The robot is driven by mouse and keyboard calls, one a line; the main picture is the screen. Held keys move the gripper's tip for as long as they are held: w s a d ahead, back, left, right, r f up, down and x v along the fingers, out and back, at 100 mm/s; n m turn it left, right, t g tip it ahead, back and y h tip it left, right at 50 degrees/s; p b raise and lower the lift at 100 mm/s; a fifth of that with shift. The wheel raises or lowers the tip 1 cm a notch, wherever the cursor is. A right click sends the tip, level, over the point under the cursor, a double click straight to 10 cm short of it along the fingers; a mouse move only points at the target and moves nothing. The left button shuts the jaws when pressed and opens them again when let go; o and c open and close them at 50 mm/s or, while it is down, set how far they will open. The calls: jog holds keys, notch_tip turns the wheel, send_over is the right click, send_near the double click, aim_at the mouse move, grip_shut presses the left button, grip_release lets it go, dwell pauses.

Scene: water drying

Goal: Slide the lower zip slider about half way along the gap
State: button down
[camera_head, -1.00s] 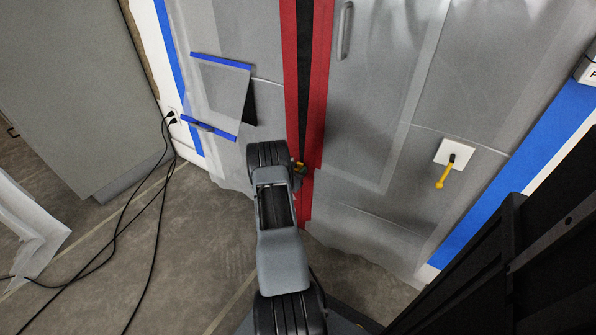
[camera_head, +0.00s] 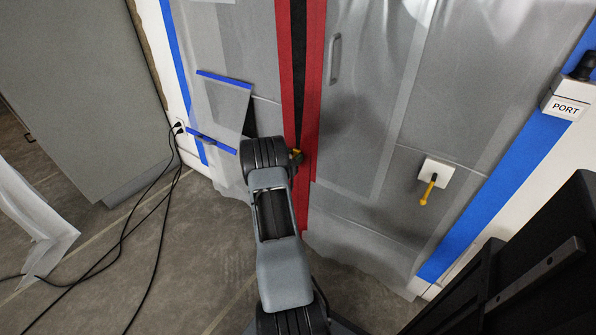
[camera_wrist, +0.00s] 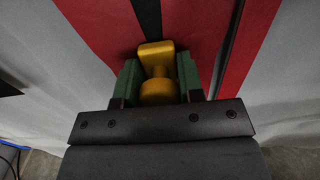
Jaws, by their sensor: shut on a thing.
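The lower zip slider is a yellow piece (camera_wrist: 157,62) with a rounded end, on the red zip strip in the wrist view. My gripper (camera_wrist: 158,85) has its two green fingers on either side of it and is shut on it. In the head view a bit of the yellow slider (camera_head: 297,154) shows beside my wrist, and the gripper itself is mostly hidden there. The red zip strips (camera_head: 312,90) run up the plastic sheet. The dark gap (camera_head: 298,60) between them narrows downward to near the slider, and the strips meet below.
A grey handle (camera_head: 335,58) is on the sheet right of the zip. A white plate with a yellow lever (camera_head: 428,190) is further right, and a PORT box (camera_head: 566,108) beyond it. Black cables (camera_head: 150,220) lie on the floor at left. A blue-taped flap (camera_head: 222,105) hangs left.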

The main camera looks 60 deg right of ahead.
notch_tip(320, 180, up, 37)
jog(key=p, duration=1.5)
jog(key=shift+r, duration=0.1)
jog(key=c, duration=0.8)
grip_release()
jog(key=shift+o, duration=0.2)
jog(key=shift+a, duration=0.1)
jog(key=a, duration=1.3)
jog(key=shift+a, duration=0.3)
jog(key=shift+w, duration=0.1)
